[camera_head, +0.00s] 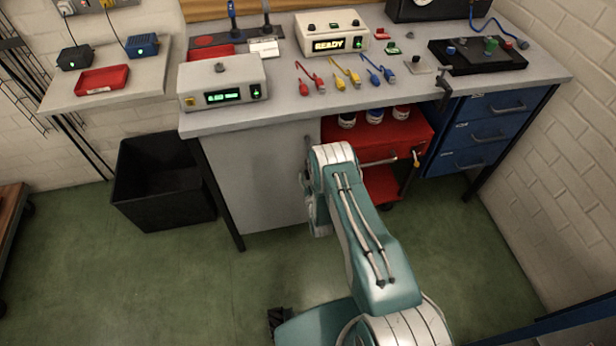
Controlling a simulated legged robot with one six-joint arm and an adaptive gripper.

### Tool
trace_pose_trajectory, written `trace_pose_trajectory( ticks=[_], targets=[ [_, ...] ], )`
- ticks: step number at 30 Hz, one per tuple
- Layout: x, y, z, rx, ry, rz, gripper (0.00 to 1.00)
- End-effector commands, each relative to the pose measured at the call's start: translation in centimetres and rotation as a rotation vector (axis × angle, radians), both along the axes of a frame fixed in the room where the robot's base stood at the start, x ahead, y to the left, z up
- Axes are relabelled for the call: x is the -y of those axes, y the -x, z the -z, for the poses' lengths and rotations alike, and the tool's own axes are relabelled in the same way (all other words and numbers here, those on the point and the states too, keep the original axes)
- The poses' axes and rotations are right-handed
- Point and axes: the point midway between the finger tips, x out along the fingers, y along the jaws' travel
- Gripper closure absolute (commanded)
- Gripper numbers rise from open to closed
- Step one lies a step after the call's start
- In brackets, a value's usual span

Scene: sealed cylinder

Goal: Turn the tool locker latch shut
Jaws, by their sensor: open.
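A pale grey door-like panel (255,185) stands under the left part of the bench. I take it for the tool locker front. A small dark upright piece (308,146) shows near its upper right edge, beside my arm. It may be the latch, but it is too small to tell its turn position. My teal and white arm reaches up from the bottom and covers the area just right of the panel. I cannot make out my gripper's fingers; they seem hidden behind the arm.
A red tool cabinet (395,140) stands right of the panel, with blue drawers (490,130) beyond it. A black bin (160,185) stands left. The bench top (420,92) holds instruments and coloured leads. Green floor (180,280) is clear in front.

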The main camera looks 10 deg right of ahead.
Motion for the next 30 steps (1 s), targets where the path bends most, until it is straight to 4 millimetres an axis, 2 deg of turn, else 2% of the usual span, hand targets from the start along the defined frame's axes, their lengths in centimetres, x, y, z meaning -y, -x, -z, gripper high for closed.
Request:
trace_pose_trajectory(
  ticks=[6, 7, 8, 9, 10, 23, 30],
  targets=[
    [0.00, -0.05, 0.00, 0.000, 0.000, 0.000, 0.49],
    [0.00, -0.05, 0.00, 0.000, 0.000, 0.000, 0.57],
    [0.00, -0.05, 0.00, 0.000, 0.000, 0.000, 0.71],
    [0.00, -0.05, -0.01, 0.000, 0.000, 0.000, 0.89],
    [0.00, -0.05, -0.01, 0.000, 0.000, 0.000, 1.00],
    [-0.04, -0.06, -0.03, 0.001, 0.023, -0.001, 1.00],
    [-0.11, -0.07, -0.04, 0.001, 0.137, -0.001, 1.00]
  ],
)
